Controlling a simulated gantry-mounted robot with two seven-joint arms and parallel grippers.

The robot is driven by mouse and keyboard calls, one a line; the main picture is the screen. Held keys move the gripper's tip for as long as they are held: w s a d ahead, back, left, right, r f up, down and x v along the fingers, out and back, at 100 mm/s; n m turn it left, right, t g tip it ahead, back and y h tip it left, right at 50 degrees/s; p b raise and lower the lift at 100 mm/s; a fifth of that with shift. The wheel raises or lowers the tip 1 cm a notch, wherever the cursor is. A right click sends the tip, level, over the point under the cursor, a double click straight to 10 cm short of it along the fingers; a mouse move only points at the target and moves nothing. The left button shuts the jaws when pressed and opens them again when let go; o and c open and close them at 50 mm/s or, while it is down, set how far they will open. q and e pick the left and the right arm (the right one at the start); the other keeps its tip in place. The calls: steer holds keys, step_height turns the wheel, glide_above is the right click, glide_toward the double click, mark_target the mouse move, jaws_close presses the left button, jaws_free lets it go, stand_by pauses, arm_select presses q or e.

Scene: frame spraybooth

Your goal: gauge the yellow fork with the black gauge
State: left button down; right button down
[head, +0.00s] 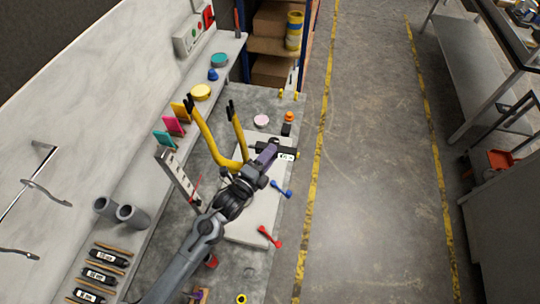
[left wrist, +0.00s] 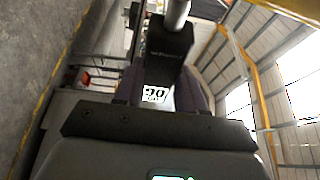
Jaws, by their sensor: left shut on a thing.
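The yellow fork (head: 212,146) stands left of the middle in the head view. Its two prongs rise to black tips, and its lower part passes close to my left wrist. My left gripper (head: 266,157) has purple fingers and is shut on the black gauge (head: 287,153), holding it to the right of the fork. Whether the gauge touches the fork cannot be told. My right gripper is not in view.
A pale slab (head: 250,228) lies on the grey bench under my arm. Blue (head: 281,189) and red (head: 269,237) handled pieces lie at its right edge. Coloured plates (head: 173,126) and grey tubes (head: 131,215) line the left ledge.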

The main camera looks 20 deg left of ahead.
mark_target(294, 158)
arm_select(q)
steer(key=shift+a, duration=0.5)
stand_by(0.7)
stand_by(0.5)
steer(key=shift+d, duration=0.1)
steer(key=shift+w+d, duration=0.2)
steer(key=shift+d, duration=1)
steer(key=shift+w+d, duration=0.15)
steer(key=shift+d, duration=1)
steer(key=shift+w+d, duration=0.15)
steer(key=shift+d, duration=0.6)
steer(key=shift+w+d, duration=0.1)
steer(key=shift+d, duration=0.65)
